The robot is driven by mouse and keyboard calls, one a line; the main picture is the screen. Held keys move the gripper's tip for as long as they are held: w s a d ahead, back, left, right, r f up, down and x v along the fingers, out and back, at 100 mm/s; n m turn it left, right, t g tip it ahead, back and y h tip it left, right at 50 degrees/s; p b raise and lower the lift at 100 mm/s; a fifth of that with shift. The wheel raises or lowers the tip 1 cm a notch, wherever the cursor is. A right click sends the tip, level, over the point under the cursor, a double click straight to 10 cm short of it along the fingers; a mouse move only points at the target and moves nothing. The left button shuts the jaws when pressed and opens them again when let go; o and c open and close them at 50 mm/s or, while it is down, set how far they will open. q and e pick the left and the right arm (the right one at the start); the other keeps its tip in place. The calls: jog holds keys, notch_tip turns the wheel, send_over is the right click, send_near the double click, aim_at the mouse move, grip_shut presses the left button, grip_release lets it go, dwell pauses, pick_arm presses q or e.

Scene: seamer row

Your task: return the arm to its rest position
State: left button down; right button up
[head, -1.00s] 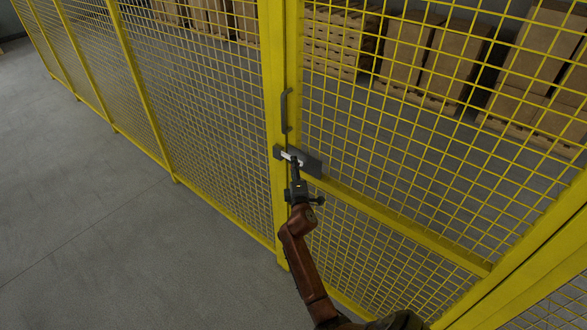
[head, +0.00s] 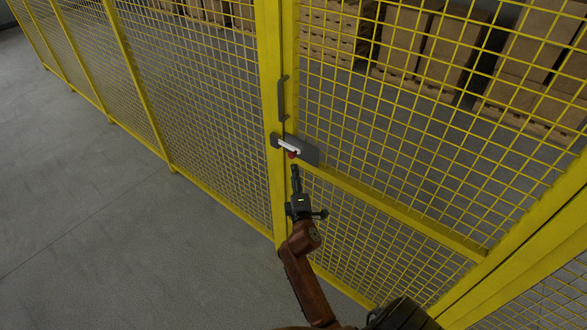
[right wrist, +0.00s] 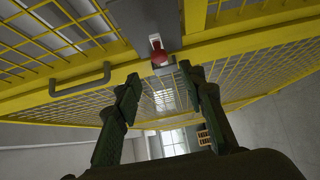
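My right arm comes up from the bottom of the head view. Its gripper (head: 295,172) is just below the latch on the yellow mesh gate and apart from it. In the right wrist view the two fingers (right wrist: 160,88) stand apart with nothing between them. The latch is a grey plate (head: 308,153) with a white bar (head: 288,146) and a red knob (head: 292,154). The red knob also shows in the right wrist view (right wrist: 159,56), beyond the fingertips. My left gripper is not in view.
A grey gate handle (head: 283,98) sticks out above the latch. Yellow mesh fence (head: 200,110) runs away to the left. Behind the mesh stand cardboard boxes (head: 410,50) on pallets. The grey floor (head: 100,220) at left is clear.

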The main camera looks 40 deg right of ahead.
jog(key=shift+s+a, duration=0.2)
jog(key=shift+s, duration=0.15)
dwell(0.3)
jog(key=a+f+m+g+y, duration=0.1)
jog(key=a+f+y, duration=0.15)
jog(key=f, duration=1.05)
jog(key=a+f+g+y, duration=0.2)
jog(key=a+f, duration=0.1)
jog(key=f, duration=0.9)
jog(key=s+a+f+m+g+y, duration=0.1)
jog(key=s+a+f+g, duration=0.15)
jog(key=s+f, duration=0.6)
jog(key=s+a+f+m+g+y, duration=0.1)
jog(key=s+a+f+y, duration=0.15)
jog(key=f, duration=1.05)
jog(key=s+a+f+m+g, duration=0.3)
jog(key=s+f+g, duration=0.1)
jog(key=s+f, duration=1.35)
jog(key=s+f+m+g, duration=0.2)
jog(key=s+f, duration=0.1)
jog(key=s, duration=1)
jog(key=s+f+m+g+y, duration=0.1)
jog(key=s+f+m+g, duration=0.1)
jog(key=s, duration=1.1)
jog(key=shift+s+f, duration=0.4)
jog(key=shift+f, duration=0.3)
jog(key=shift+a, duration=0.15)
